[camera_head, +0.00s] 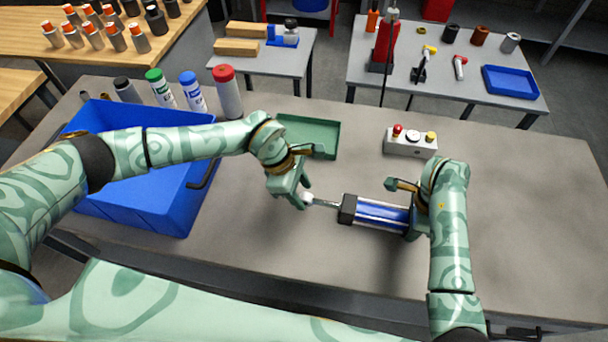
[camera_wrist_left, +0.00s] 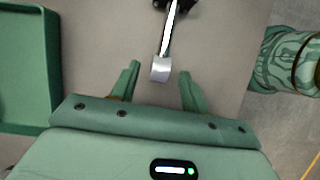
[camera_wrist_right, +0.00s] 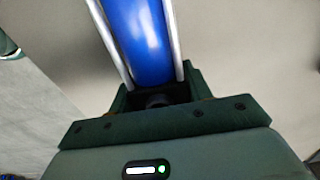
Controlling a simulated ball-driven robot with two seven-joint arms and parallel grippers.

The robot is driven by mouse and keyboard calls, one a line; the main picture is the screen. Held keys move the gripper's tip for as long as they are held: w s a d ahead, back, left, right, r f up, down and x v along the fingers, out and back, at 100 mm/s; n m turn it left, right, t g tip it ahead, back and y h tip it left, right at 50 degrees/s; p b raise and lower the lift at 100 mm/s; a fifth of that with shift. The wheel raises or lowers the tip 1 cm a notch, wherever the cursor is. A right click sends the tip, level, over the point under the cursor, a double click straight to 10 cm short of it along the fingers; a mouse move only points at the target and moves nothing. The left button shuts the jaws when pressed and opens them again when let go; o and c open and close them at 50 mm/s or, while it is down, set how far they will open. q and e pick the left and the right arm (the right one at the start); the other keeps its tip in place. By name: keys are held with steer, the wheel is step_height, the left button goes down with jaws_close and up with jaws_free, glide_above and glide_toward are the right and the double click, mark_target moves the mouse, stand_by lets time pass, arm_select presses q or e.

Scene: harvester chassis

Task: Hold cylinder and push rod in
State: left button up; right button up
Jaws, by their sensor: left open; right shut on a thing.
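A blue cylinder (camera_head: 380,214) with a dark end block lies on the grey table, right of centre. Its thin metal rod (camera_head: 323,203) sticks out to the left and ends in a pale tip. My right gripper (camera_head: 412,222) is shut on the cylinder's right end; in the right wrist view the blue cylinder (camera_wrist_right: 138,40) runs up from between the fingers (camera_wrist_right: 155,95). My left gripper (camera_head: 304,198) is at the rod's tip. In the left wrist view the rod tip (camera_wrist_left: 161,70) lies between the open fingers (camera_wrist_left: 158,85), with gaps on both sides.
A blue bin (camera_head: 150,205) stands at the left. A green tray (camera_head: 325,140) lies behind my left gripper. A button box (camera_head: 410,146) stands behind the cylinder. Several capped bottles (camera_head: 228,95) stand at the back left. The table's right side is clear.

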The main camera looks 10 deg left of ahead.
arm_select(q)
steer(key=shift+x, duration=0.9)
arm_select(e)
steer(key=shift+r, duration=0.1)
arm_select(q)
jaws_close()
